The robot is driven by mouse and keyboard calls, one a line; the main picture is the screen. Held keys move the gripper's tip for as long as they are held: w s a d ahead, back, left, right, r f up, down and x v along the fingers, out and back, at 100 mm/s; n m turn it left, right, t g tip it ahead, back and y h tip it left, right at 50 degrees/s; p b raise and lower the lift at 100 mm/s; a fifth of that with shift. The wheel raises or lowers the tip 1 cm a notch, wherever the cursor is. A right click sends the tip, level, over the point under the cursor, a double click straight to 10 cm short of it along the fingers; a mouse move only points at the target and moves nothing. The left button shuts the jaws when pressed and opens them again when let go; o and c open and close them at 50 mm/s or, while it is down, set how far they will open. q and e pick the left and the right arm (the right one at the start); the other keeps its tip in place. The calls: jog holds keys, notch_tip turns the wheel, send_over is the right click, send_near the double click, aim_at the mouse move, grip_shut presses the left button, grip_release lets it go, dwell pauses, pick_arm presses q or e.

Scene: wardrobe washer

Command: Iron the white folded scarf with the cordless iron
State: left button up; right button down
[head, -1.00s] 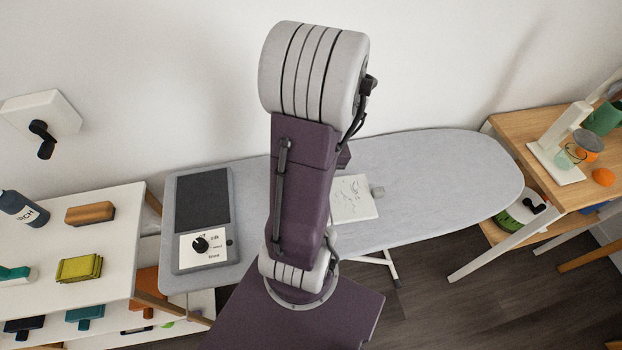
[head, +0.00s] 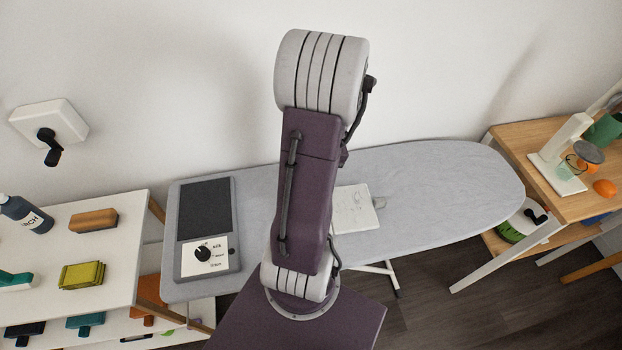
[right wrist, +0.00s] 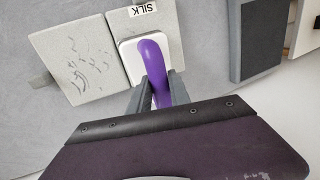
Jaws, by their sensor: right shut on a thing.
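The white folded scarf (head: 353,208) lies on the grey ironing board (head: 440,190), partly hidden behind my right arm in the head view. In the right wrist view the scarf (right wrist: 78,72) shows two panels. The left panel has dark crease marks; the other looks smooth and carries a "SILK" label. The cordless iron (right wrist: 155,52), white with a purple handle, is over the labelled panel; whether it touches the cloth I cannot tell. My right gripper (right wrist: 158,88) is shut on its handle. My arm hides the iron in the head view. My left gripper is not in view.
A grey iron base with a dial (head: 204,252) stands at the board's left end. A white shelf (head: 110,245) with a bottle and brushes is at left. A wooden table (head: 530,140) is at right. The board's right end is clear.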

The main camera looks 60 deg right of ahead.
jog(key=shift+s+a, duration=0.15)
jog(key=shift+a, duration=0.1)
jog(key=s+a, duration=0.2)
jog(key=shift+a, duration=0.4)
jog(key=shift+d, duration=0.1)
jog(key=w+d, duration=0.2)
jog(key=shift+d+p, duration=0.3)
jog(key=shift+d, duration=0.1)
jog(key=shift+w+d, duration=0.2)
